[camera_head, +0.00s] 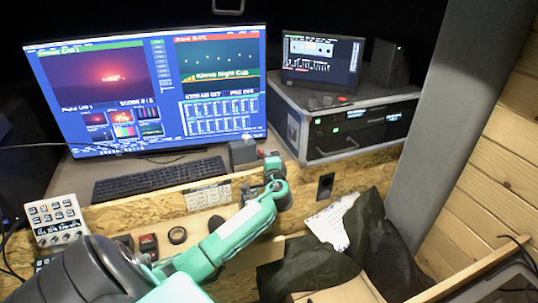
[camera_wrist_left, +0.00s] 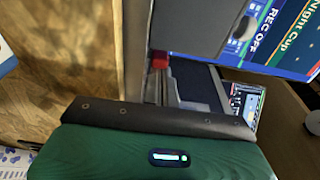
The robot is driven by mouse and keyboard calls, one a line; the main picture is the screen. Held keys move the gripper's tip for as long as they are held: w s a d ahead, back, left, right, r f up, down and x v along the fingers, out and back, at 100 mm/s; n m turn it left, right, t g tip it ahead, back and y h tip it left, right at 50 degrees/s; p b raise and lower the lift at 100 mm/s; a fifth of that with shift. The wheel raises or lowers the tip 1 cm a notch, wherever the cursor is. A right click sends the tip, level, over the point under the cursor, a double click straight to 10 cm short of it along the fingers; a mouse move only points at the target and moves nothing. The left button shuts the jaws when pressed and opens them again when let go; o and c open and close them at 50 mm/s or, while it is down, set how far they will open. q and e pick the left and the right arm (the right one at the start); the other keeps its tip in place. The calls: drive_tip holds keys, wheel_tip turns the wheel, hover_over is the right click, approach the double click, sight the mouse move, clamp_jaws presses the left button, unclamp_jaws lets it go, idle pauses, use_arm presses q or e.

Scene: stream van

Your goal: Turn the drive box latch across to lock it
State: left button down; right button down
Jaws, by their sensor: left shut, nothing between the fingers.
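The drive box appears to be the small grey box (camera_head: 243,152) on the desk, just right of the keyboard and below the large monitor. A grey block, likely the same box, fills the top of the left wrist view (camera_wrist_left: 195,25). A small red piece (camera_wrist_left: 158,59) shows at its edge there; it may be the latch, but its angle cannot be read. My left gripper (camera_head: 272,160) is shut and empty, close to the right side of the grey box. Whether it touches the latch is hidden. My right gripper is out of view.
The large monitor (camera_head: 150,90) and keyboard (camera_head: 150,179) are left of the box. A black rack case (camera_head: 350,130) with a small screen stands right.

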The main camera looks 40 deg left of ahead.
use_arm(q)
drive_tip(key=shift+s+f+m+t+h, duration=0.1)
drive_tip(key=shift+s+m+t+h, duration=0.15)
drive_tip(key=shift+m+t+h, duration=0.2)
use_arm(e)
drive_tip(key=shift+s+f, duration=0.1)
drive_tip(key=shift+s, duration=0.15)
use_arm(q)
drive_tip(key=shift+a, duration=0.1)
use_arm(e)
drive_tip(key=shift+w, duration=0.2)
use_arm(q)
drive_tip(key=shift+s, duration=0.1)
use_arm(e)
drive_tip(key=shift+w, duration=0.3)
use_arm(q)
drive_tip(key=shift+a+f, duration=0.1)
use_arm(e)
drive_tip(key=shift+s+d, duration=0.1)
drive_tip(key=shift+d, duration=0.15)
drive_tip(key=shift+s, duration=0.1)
